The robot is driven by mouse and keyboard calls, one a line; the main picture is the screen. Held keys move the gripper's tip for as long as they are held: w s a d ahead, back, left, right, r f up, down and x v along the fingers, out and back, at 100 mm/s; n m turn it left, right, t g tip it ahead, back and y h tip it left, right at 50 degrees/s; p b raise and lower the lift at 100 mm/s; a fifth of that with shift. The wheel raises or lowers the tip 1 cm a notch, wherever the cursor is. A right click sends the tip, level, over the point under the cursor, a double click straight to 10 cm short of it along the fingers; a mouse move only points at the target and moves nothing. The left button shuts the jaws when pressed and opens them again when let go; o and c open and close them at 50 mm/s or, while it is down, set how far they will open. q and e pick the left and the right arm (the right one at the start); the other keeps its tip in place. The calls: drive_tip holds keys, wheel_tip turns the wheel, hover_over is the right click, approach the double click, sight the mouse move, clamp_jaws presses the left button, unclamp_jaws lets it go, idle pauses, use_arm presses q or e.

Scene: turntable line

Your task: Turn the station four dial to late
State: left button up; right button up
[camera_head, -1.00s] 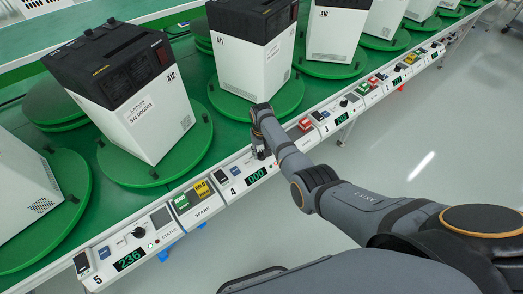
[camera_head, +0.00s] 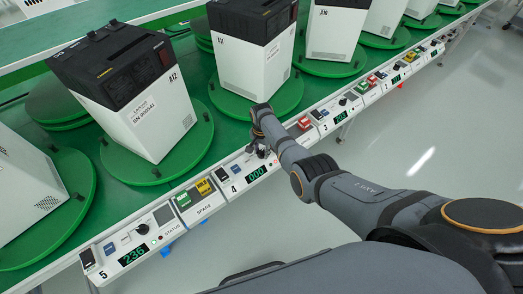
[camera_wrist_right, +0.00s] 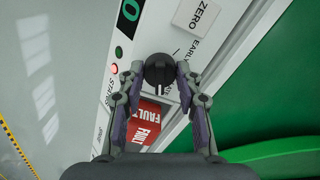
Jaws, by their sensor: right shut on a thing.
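The station four dial (camera_wrist_right: 160,70) is a round black knob with a white pointer mark in the right wrist view. The mark points down in the picture, near a partly covered label beside the knob. An EARLY label (camera_wrist_right: 195,47) is above right of it. My right gripper (camera_wrist_right: 159,74) has one finger on each side of the dial and is shut on it. In the head view the right gripper (camera_head: 262,150) is at the station 4 panel and hides most of the dial. The station four display (camera_head: 257,174) reads 000. My left gripper is not in view.
A white ZERO button (camera_wrist_right: 200,14) and a lit red STATUS lamp (camera_wrist_right: 115,68) are near the dial. White-and-black machines (camera_head: 130,100) stand on green turntables (camera_head: 160,165) behind the panel rail.

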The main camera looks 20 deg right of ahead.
sight(262, 151)
drive_tip(key=shift+m, duration=0.3)
drive_tip(key=o, duration=1.2)
drive_tip(key=shift+c, duration=0.2)
drive_tip(key=shift+r, duration=0.1)
wheel_tip(262, 151, up, 12)
drive_tip(key=shift+f, duration=0.2)
